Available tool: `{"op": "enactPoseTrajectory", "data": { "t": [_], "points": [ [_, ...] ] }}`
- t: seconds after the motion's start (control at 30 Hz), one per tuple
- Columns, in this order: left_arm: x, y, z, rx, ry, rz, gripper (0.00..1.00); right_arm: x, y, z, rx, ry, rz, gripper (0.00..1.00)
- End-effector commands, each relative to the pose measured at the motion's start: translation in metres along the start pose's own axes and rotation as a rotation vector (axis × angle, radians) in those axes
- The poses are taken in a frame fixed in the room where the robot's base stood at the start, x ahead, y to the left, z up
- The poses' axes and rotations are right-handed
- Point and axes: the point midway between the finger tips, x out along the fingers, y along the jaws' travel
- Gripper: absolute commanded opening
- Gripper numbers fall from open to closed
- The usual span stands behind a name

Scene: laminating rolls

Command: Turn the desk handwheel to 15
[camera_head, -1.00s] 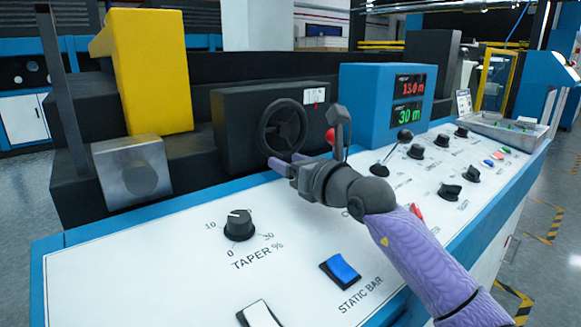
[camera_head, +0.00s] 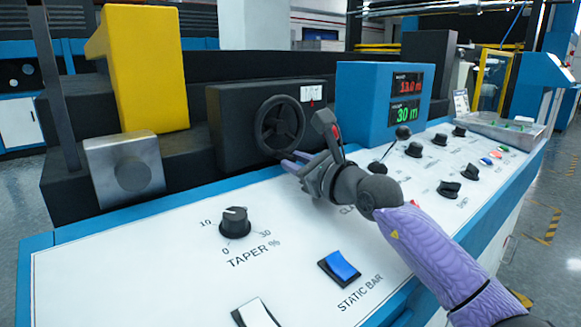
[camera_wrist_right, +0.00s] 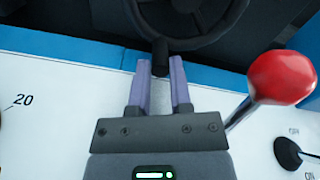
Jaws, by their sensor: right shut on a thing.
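The dark handwheel (camera_head: 280,125) stands on the front of a black box at the back of the desk. A small white counter (camera_head: 312,93) with a red mark sits above it; its digits are too small to read. My right gripper (camera_head: 292,162) is at the wheel's lower rim. In the right wrist view the purple fingers (camera_wrist_right: 160,75) are closed around a short dark handle (camera_wrist_right: 160,50) at the bottom of the handwheel (camera_wrist_right: 190,20). My left gripper is out of view.
A lever with a red ball (camera_wrist_right: 283,78) stands close right of the gripper. A blue display box (camera_head: 350,105) is behind it. The taper knob (camera_head: 235,222) and blue static bar switch (camera_head: 340,267) are on the white panel in front.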

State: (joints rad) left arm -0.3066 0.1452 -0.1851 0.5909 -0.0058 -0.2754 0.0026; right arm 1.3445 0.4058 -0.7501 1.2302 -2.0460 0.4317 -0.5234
Motion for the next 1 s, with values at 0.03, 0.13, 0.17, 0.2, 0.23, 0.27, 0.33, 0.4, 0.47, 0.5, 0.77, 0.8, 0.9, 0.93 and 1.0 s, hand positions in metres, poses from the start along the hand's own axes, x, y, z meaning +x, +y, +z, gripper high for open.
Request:
{"op": "enactPoseTrajectory", "data": {
  "t": [0.03,0.13,0.17,0.2,0.23,0.27,0.33,0.4,0.47,0.5,0.77,0.8,0.9,0.93,1.0],
  "points": [
    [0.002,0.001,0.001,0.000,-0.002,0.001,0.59,0.000,-0.001,-0.003,-0.016,0.003,0.000,0.00],
    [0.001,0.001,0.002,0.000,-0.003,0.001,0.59,0.000,-0.001,-0.002,-0.024,0.003,0.000,0.00],
    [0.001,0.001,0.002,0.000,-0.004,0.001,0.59,0.000,-0.001,-0.001,-0.024,0.003,0.000,0.00],
    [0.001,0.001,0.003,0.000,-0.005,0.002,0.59,0.000,-0.001,-0.001,-0.023,0.003,0.000,0.00],
    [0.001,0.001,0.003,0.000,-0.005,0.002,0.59,0.000,-0.001,-0.001,-0.023,0.003,0.000,0.00],
    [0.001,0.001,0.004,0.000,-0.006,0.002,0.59,0.000,-0.001,-0.001,-0.023,0.003,0.000,0.00],
    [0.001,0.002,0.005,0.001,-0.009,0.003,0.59,0.000,-0.001,-0.001,-0.022,0.003,0.001,0.31],
    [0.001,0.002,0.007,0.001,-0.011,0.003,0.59,0.000,-0.001,-0.001,-0.022,0.003,0.001,0.46],
    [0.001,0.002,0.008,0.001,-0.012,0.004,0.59,0.000,-0.001,-0.001,-0.022,0.002,0.001,0.59],
    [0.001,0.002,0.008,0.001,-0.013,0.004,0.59,0.000,-0.001,-0.001,-0.022,0.002,0.001,0.60],
    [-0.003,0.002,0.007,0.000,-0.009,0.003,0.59,-0.003,-0.001,0.000,-0.021,0.002,0.001,0.60],
    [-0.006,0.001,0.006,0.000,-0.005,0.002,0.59,-0.007,-0.002,0.002,-0.021,0.001,0.001,0.60],
    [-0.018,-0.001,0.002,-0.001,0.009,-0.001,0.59,-0.024,-0.003,0.005,-0.023,0.001,-0.001,0.60],
    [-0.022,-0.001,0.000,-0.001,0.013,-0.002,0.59,-0.030,-0.003,0.006,-0.024,0.001,0.000,0.60],
    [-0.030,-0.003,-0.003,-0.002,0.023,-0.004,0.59,-0.046,-0.004,0.005,-0.023,0.001,-0.001,0.60]
  ]
}}
